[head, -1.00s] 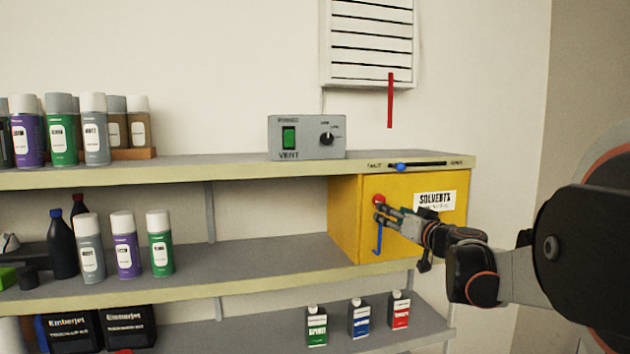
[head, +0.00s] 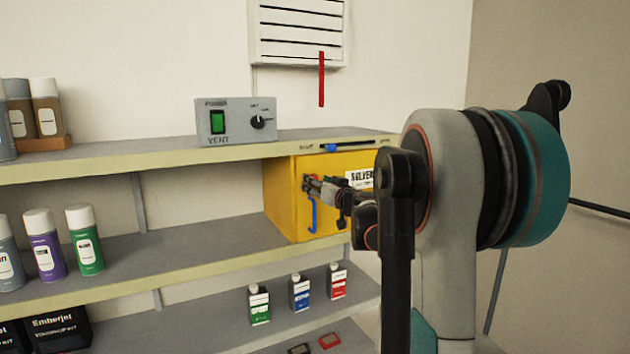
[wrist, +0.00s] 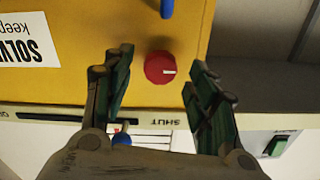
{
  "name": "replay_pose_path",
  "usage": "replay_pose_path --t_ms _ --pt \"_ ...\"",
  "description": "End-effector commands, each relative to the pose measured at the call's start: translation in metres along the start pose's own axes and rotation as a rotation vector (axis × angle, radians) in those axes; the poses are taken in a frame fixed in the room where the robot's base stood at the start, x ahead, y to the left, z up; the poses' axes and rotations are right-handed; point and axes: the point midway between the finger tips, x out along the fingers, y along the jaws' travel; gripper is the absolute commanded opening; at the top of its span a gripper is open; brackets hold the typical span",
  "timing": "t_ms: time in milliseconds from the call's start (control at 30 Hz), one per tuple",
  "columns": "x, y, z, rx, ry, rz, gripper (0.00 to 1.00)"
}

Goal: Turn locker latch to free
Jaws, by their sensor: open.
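The yellow solvents locker (head: 283,195) stands on the middle shelf. My gripper (wrist: 160,75) is open, with one finger on each side of the knob and clear gaps between. In the head view my gripper (head: 308,185) is at the door's left part and hides most of the knob. A blue door handle (head: 313,216) hangs below it; its end shows in the wrist view (wrist: 167,8).
A slider with a blue knob (head: 331,148) runs along the shelf edge above the locker; the wrist view reads SHUT beside it. A grey vent box (head: 237,122) stands on the top shelf. A red strip (head: 321,79) hangs from the wall vent. Small bottles (head: 300,292) stand below.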

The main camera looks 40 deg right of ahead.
Motion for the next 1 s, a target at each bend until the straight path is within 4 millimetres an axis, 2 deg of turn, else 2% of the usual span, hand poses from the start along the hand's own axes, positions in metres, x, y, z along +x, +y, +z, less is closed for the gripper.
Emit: replay_pose_path --t_ms 200,500,567,700,1000 --pt "0.016 0.000 0.000 0.000 0.000 0.000 0.53" --pt "0.018 0.000 0.000 0.000 0.000 0.001 0.53" --pt "0.017 0.000 0.000 0.000 0.000 0.001 0.41" --pt "0.017 0.000 0.000 0.000 0.000 0.001 0.10" --pt "0.017 0.000 0.001 0.012 0.000 0.000 0.08"
